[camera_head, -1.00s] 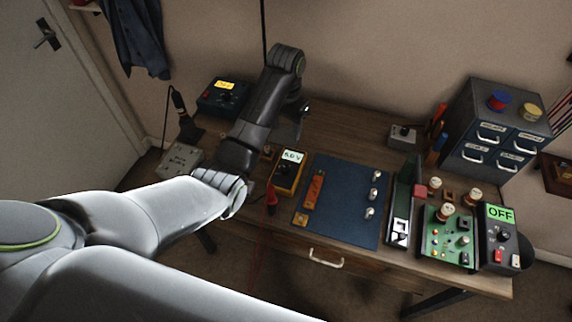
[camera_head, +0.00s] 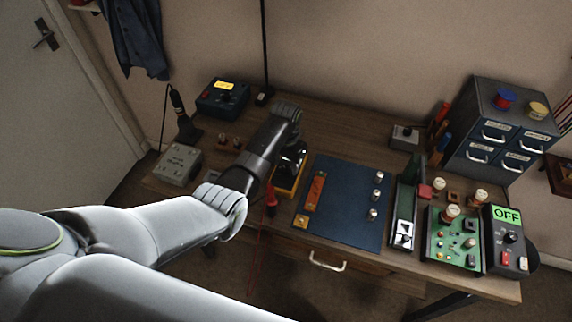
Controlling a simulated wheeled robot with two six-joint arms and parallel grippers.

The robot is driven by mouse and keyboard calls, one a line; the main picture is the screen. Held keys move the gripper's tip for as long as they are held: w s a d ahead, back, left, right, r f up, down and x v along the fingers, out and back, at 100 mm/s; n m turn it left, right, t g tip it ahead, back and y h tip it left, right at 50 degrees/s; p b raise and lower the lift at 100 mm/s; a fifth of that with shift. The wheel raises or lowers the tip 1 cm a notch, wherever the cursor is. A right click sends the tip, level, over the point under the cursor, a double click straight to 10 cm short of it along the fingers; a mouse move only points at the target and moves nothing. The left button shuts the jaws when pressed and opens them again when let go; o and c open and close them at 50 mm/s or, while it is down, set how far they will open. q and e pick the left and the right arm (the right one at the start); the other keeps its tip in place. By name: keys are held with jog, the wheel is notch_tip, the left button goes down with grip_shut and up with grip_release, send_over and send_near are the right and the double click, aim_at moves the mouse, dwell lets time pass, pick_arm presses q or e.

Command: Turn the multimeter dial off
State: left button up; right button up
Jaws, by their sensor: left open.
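The multimeter (camera_head: 287,190) is a yellow-edged black box on the workbench, just left of the blue mat. Earlier its screen read about 5.0 V; now my left arm and gripper cover its screen and most of its face, and the dial cannot be made out. My left gripper (camera_head: 291,158) is open and points down over the multimeter. I cannot tell whether its fingers touch the dial. My right gripper is out of view.
The blue mat (camera_head: 345,215) holds an orange strip and several small metal knobs. A green circuit board (camera_head: 452,240) and a box reading OFF (camera_head: 507,214) stand at the right. A grey box (camera_head: 179,165) and a blue box (camera_head: 222,98) stand at the left.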

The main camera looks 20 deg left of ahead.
pick_arm(q)
jog(key=shift+f, duration=0.8)
jog(key=c, duration=1)
